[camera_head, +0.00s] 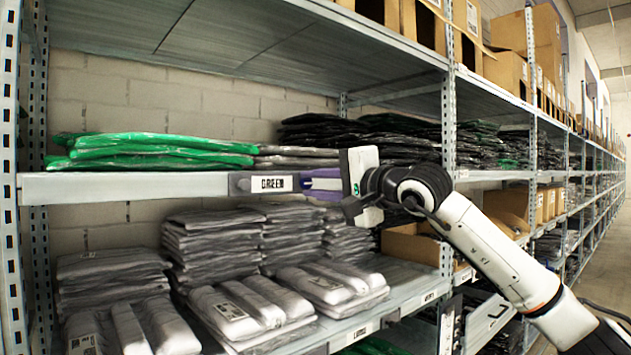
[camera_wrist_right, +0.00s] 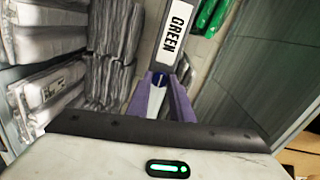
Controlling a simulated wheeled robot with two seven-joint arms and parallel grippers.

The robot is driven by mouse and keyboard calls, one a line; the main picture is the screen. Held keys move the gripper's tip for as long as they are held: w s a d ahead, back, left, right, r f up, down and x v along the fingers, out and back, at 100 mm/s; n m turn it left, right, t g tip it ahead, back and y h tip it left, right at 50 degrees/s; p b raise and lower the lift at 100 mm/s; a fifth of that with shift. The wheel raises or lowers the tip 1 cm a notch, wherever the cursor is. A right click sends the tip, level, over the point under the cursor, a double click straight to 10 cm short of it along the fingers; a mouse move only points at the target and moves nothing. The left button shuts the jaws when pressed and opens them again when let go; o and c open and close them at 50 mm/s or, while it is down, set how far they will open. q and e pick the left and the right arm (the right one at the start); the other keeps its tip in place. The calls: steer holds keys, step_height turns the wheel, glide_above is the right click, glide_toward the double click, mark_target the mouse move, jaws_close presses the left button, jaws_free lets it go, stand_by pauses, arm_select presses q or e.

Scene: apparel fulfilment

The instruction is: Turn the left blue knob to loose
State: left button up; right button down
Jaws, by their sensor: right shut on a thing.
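The blue knob (camera_wrist_right: 157,80) is on the front edge of the shelf, beside the GREEN label. Only a small blue part of it shows between my fingers. In the head view it is a small blue patch (camera_head: 306,184) just right of the label. My right gripper (camera_head: 312,184) comes in from the right and is shut on the knob. Its purple fingers also show on both sides of the knob in the wrist view (camera_wrist_right: 158,86). The knob's turned position cannot be read. My left gripper is not in view.
The shelf beam (camera_head: 130,185) carries the GREEN label (camera_head: 272,183), with green bagged garments (camera_head: 155,150) lying above it. Grey bagged stacks (camera_head: 205,250) fill the shelf below. A rack upright (camera_head: 448,130) stands behind my right gripper. The aisle (camera_head: 612,240) is open at right.

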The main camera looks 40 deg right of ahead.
stand_by(0.5)
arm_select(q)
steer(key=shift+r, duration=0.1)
arm_select(e)
steer(key=c, duration=1.6)
jaws_free()
steer(key=shift+o, duration=0.2)
steer(key=shift+s, duration=0.15)
